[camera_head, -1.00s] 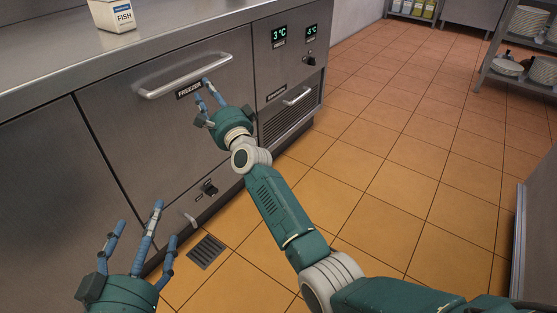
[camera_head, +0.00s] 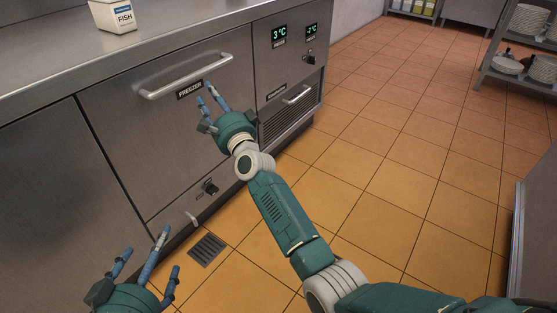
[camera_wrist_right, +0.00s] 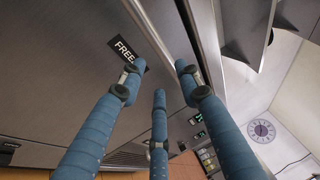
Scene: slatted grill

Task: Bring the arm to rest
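My right gripper (camera_head: 212,103) reaches out in front of the freezer drawer front (camera_head: 130,115), just below the drawer handle (camera_head: 187,76) and beside the FREEZER label (camera_head: 190,90). Its blue fingers look spread and empty; in the right wrist view the fingers (camera_wrist_right: 158,82) stand apart with nothing between them, and part of the label (camera_wrist_right: 125,50) shows behind. My left gripper (camera_head: 150,262) is at the lower left, its blue fingers spread with nothing between them. The drawer looks shut.
A white fish carton (camera_head: 113,15) stands on the steel counter (camera_head: 190,22). A control panel with green displays (camera_head: 279,34) is right of the drawer. A drain grate (camera_head: 207,250) lies in the tiled floor (camera_head: 400,180), which is largely clear. A rack with plates (camera_head: 515,68) stands at far right.

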